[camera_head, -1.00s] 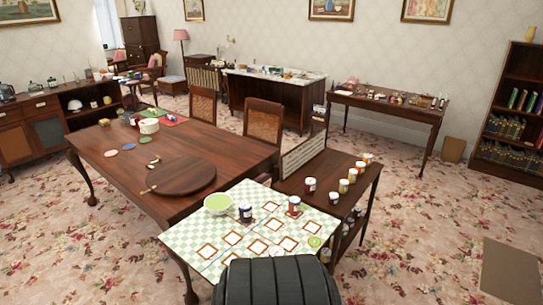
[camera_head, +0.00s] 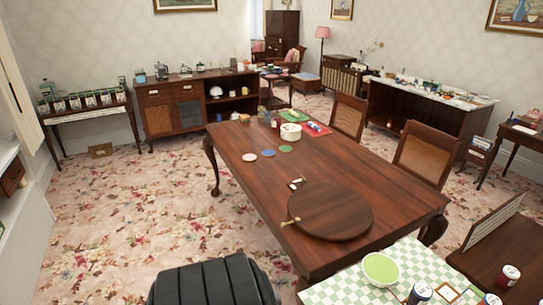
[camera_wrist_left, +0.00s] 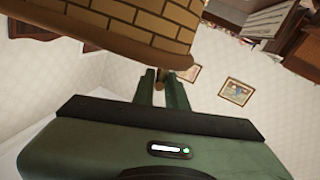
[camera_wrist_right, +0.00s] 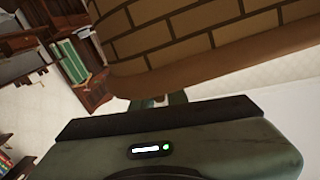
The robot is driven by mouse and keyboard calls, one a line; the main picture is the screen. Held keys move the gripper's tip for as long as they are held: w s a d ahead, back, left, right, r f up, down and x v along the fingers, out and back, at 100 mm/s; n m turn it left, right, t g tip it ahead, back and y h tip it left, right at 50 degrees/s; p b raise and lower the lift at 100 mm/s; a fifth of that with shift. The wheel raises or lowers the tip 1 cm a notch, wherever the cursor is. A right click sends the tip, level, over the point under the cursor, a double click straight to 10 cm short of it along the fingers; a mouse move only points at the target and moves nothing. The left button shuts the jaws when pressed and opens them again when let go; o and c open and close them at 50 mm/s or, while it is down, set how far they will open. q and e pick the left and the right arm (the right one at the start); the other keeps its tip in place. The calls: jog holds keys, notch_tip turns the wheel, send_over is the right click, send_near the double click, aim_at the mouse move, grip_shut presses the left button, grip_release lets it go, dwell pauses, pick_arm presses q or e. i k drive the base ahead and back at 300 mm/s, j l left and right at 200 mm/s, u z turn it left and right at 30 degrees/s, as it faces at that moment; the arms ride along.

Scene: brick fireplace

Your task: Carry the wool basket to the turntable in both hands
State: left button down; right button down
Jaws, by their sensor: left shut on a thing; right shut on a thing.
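The turntable (camera_head: 335,208) is a round, dark wooden disc lying on the near part of the wooden table (camera_head: 240,165). The wool basket does not show in the head view. The left wrist view shows its tan, brick-patterned wall (camera_wrist_left: 130,18) with a plain brown band along one edge. The right wrist view shows the same kind of wall (camera_wrist_right: 190,38). My left gripper (camera_wrist_left: 163,90) is shut on a small piece at the basket's edge. My right gripper (camera_wrist_right: 160,100) is shut at the basket's edge too, largely hidden beneath the band. The basket's contents are out of sight.
A small light item (camera_head: 297,184) lies by the turntable. A white pot (camera_head: 290,131) and coloured discs (camera_head: 268,153) sit farther back.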

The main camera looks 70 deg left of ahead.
aim_at(325, 209)
jog(key=i+j+u, duration=0.1)
jog(key=j+u, duration=0.2)
jog(key=i+j+u, duration=0.15)
jog(key=j+u, duration=0.2)
jog(key=i+j+u, duration=0.15)
jog(key=j+u, duration=0.15)
jog(key=j, duration=0.15)
jog(key=i+j+u, duration=0.2)
jog(key=u, duration=0.15)
jog(key=i+l+u, duration=0.1)
jog(key=i+u, duration=0.2)
jog(key=i+l+u, duration=0.3)
jog(key=k+j, duration=0.05)
jog(key=j, duration=0.05)
